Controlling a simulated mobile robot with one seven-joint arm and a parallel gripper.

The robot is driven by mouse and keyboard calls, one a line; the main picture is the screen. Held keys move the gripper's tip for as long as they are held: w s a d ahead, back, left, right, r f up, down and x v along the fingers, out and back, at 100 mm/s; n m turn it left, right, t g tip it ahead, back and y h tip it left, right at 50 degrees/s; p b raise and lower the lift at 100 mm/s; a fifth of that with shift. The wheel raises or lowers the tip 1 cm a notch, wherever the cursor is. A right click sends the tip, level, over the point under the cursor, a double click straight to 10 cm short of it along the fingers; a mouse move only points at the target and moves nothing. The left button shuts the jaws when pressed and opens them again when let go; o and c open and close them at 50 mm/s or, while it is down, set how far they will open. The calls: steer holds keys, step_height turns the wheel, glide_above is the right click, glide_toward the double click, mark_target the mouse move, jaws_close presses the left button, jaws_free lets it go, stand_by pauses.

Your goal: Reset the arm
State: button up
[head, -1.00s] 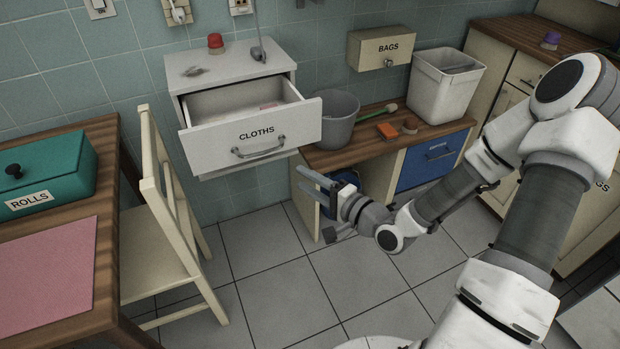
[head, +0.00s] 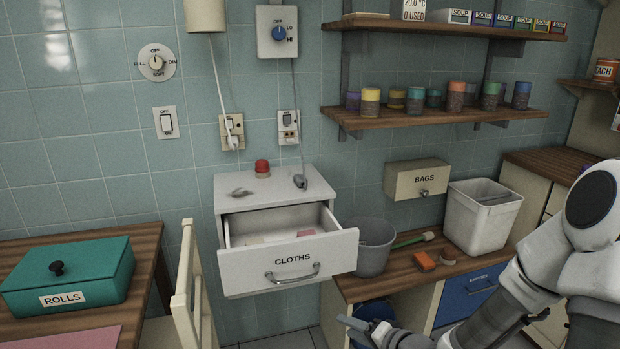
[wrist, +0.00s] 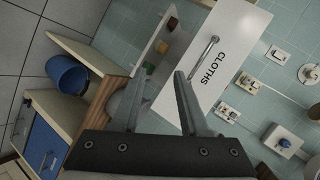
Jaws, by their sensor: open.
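My gripper (head: 358,328) shows at the bottom edge of the head view, in front of the low counter, with most of the wrist cut off. In the wrist view its two fingers (wrist: 163,78) are spread apart with nothing between them. The white CLOTHS drawer (head: 290,262) stands pulled open, with some pinkish and pale items inside. In the wrist view the drawer front (wrist: 222,45) appears turned on its side, beyond the fingertips. My arm comes in from the right.
The low counter (head: 400,283) holds a grey bucket (head: 375,250), an orange sponge (head: 424,262) and a white bin (head: 480,215). A BAGS drawer (head: 417,180) is shut. A chair (head: 187,290) and a table with a green ROLLS box (head: 70,275) stand left.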

steer(key=s+d+r+n+g+h, duration=0.3)
steer(key=s+d+r+n+h, duration=0.25)
steer(key=d+r+h, duration=0.45)
steer(key=s+a+r+n+g+y, duration=0.1)
steer(key=s+a+r, duration=0.2)
steer(key=s+r, duration=0.4)
steer(key=s+a+r+n+g+y, duration=0.1)
steer(key=s+a+r+y, duration=0.15)
steer(key=s+r, duration=0.5)
step_height(320, 180, up, 14)
steer(key=s+p, duration=0.1)
steer(key=p, duration=1.6)
steer(key=shift+s+r+h, duration=0.25)
steer(key=shift+s+h, duration=0.05)
steer(key=shift+h, duration=0.15)
